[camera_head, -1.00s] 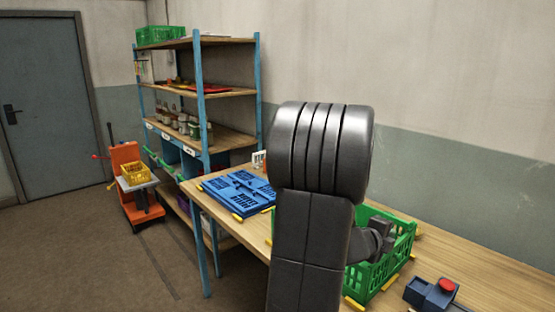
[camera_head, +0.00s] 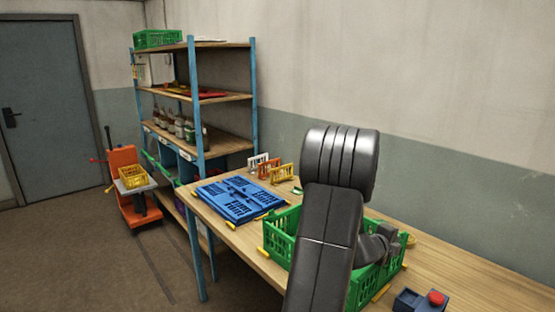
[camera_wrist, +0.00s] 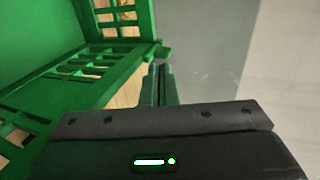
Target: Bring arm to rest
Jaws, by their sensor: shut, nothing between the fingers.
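My arm rises in front of the workbench in the head view, its thick dark elbow in front of the wall. Its lower links hide part of the green crate (camera_head: 281,240) on the bench. In the wrist view my gripper (camera_wrist: 160,72) is shut and empty, its two fingers together. The green crate also fills the left of the wrist view (camera_wrist: 60,80), with its slotted wall and rim close beside the fingers. The fingertips are beside the crate rim; I cannot tell whether they touch it.
A blue folded crate (camera_head: 240,200) lies on the workbench (camera_head: 460,285). Small white and orange racks (camera_head: 272,170) stand behind it. A dark blue box with a red button (camera_head: 425,300) is at the front right. A shelf unit (camera_head: 226,145) and an orange cart (camera_head: 128,185) stand left.

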